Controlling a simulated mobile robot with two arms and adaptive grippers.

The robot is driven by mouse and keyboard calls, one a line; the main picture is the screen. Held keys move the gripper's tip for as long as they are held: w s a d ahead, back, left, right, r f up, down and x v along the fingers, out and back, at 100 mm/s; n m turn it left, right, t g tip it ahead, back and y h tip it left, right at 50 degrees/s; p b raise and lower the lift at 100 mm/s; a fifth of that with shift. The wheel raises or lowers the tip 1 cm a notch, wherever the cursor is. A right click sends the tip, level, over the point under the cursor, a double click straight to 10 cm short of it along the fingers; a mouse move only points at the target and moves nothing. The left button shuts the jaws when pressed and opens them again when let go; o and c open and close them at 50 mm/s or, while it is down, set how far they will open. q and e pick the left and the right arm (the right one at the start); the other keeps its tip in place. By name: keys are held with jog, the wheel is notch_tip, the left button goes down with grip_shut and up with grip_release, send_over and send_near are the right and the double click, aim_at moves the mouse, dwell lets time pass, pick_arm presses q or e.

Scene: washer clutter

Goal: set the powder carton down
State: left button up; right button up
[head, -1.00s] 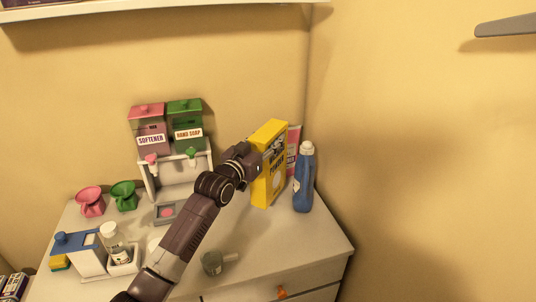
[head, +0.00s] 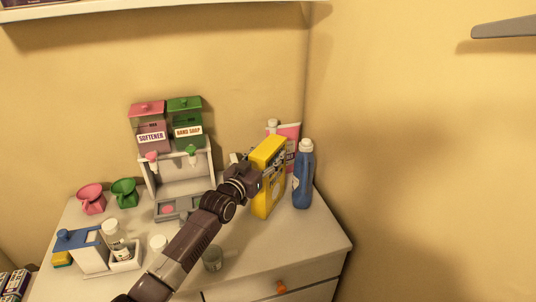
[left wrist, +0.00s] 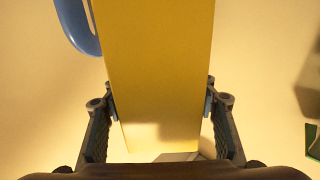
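The yellow powder carton (head: 270,190) is upright over the back right of the white cabinet top, just left of the blue bottle (head: 302,180). My left gripper (head: 262,177) is shut on it. In the left wrist view the fingers of the gripper (left wrist: 160,105) press on both sides of the carton (left wrist: 155,60). Its bottom edge is at or very near the cabinet top (head: 312,238); I cannot tell whether it touches. My right gripper is not in view.
A pink container (head: 290,134) stands behind the carton. To the left are the softener dispenser (head: 150,128), the hand soap dispenser (head: 186,120), a pink funnel (head: 91,198) and a green funnel (head: 124,191). A grey cup (head: 213,258) is in front. The front right top is clear.

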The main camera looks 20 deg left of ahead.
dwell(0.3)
pick_arm(q)
jog(key=s, duration=0.4)
jog(key=s+a+b, duration=0.1)
jog(key=s, duration=0.3)
jog(key=s+a+b, duration=0.1)
jog(key=s, duration=0.2)
jog(key=shift+s+a, duration=0.15)
jog(key=shift+s, duration=0.25)
